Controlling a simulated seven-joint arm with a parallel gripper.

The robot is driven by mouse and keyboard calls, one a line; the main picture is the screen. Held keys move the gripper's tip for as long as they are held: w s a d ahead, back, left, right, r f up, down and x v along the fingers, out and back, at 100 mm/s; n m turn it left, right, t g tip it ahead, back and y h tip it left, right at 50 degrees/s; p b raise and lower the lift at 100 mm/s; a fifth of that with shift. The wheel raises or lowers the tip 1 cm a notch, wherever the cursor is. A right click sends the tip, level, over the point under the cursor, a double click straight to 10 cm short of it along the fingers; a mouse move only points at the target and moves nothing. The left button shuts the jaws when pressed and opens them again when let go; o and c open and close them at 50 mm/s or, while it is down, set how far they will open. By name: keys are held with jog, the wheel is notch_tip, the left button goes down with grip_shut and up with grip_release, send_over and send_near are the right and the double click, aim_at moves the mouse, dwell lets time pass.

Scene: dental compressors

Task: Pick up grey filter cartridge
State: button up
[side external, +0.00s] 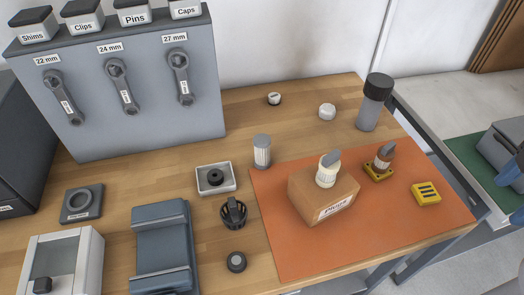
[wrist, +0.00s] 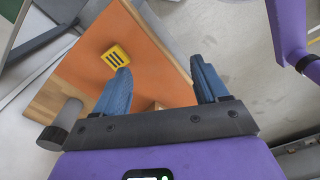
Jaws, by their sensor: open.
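The grey filter cartridge (side external: 262,151) stands upright on the wooden bench in the side view. It has a grey cap and a pale ribbed body, and it is just off the orange mat's back left corner. I cannot make it out in the wrist view. My gripper (wrist: 160,66) is open and empty, its two blue fingers well apart. In the side view my gripper's blue fingers (side external: 513,194) show only at the right edge, beyond the bench and far to the right of the cartridge.
The orange mat (side external: 290,245) bears a labelled box (side external: 305,205) with a white-and-grey part on top, and two yellow parts. A dark-capped grey bottle (side external: 368,112) stands behind. A square tray (side external: 230,188) and a black slotted part (side external: 233,213) are near the cartridge. A tool panel (side external: 140,125) rises behind left.

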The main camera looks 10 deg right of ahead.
notch_tip(320, 180, up, 5)
jog(key=w+a+n+t+h, duration=0.3)
jog(key=w+a+n+t, duration=0.4)
jog(key=w+a+n, duration=0.7)
jog(key=w+a+n+t+y, duration=0.1)
jog(key=w+a+n+t, duration=0.3)
jog(key=a, duration=0.6)
jog(key=w+a+n+t+y, duration=0.2)
jog(key=a+n, duration=0.3)
jog(key=a, duration=0.6)
send_near(261, 139)
jog(key=shift+n, duration=0.4)
jog(key=x, duration=1.2)
jog(key=shift+s+d+f, duration=0.15)
jog(key=shift+s+f, duration=0.05)
jog(key=shift+f, duration=0.2)
